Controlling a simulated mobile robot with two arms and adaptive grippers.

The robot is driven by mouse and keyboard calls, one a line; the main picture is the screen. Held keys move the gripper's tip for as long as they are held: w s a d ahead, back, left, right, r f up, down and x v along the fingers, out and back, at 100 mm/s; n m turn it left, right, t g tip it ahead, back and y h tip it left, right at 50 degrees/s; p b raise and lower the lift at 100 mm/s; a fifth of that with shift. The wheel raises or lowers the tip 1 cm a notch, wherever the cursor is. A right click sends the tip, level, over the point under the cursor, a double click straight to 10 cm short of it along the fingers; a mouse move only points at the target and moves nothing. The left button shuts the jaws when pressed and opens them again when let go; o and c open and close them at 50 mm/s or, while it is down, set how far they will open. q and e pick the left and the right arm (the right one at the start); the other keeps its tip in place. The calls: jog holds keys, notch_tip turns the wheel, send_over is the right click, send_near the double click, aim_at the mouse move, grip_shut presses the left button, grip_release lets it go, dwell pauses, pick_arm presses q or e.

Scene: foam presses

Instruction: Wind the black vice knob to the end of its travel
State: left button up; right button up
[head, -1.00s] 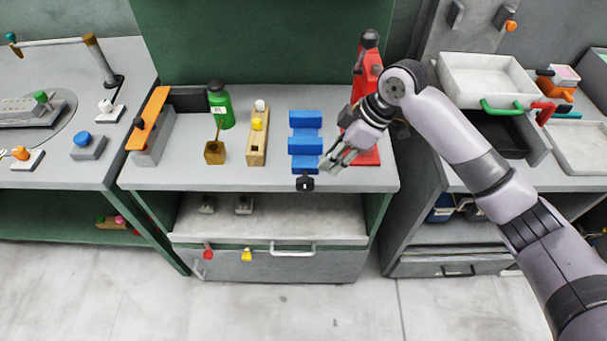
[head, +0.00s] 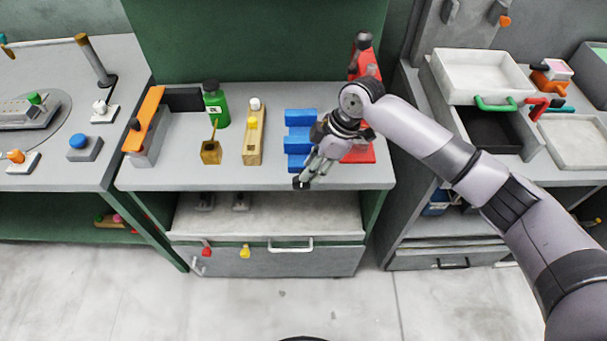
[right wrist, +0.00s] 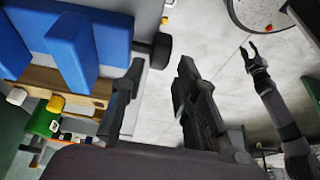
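The blue vice (head: 297,117) stands at the front of the middle bench, and it fills the upper left of the right wrist view (right wrist: 75,45). Its black knob (right wrist: 158,48) sticks out at the front end. My right gripper (head: 303,182) is at the bench's front edge, pointing down at the knob and largely covering it in the head view. In the right wrist view my right gripper (right wrist: 161,65) is open, with the knob near the gap between its fingertips; contact cannot be told. My left gripper (right wrist: 250,48) shows open and empty, away from the vice.
Left of the vice stand a wooden block with a yellow knob (head: 252,145), a brass pot (head: 210,153) and a green bottle (head: 215,105). A red press (head: 362,150) is close behind my right wrist. A drawer (head: 275,262) lies below the bench top.

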aim_at(301, 183)
jog(key=shift+x, duration=2.7)
jog(key=shift+c, duration=0.5)
grip_shut()
